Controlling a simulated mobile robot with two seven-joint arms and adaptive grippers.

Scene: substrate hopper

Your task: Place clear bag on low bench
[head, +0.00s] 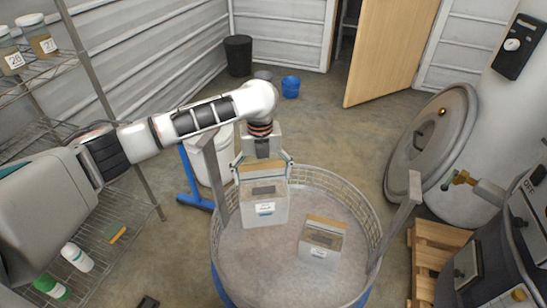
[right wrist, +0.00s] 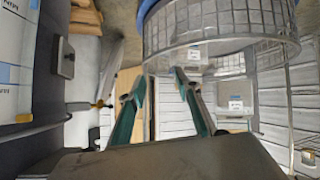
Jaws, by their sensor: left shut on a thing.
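One clear bag (head: 264,205) with a brown top, dark contents and a white-and-blue label hangs upright in my left gripper (head: 262,167), over the left part of a round mesh-walled basket (head: 290,270). The left gripper is shut on the bag's top. A second similar clear bag (head: 322,240) stands inside the basket to the right. In the right wrist view, my right gripper (right wrist: 160,82) has its fingers apart with nothing visible between them. The basket wall (right wrist: 215,20) and both labelled bags show beyond it. I cannot pick out a low bench for certain.
A wooden pallet (head: 425,262) and a large steel vessel with an open round lid (head: 432,140) stand at the right. A wire shelf (head: 100,225) is at the left. A blue stand (head: 190,180) is behind the basket. Floor is clear toward the open door (head: 390,50).

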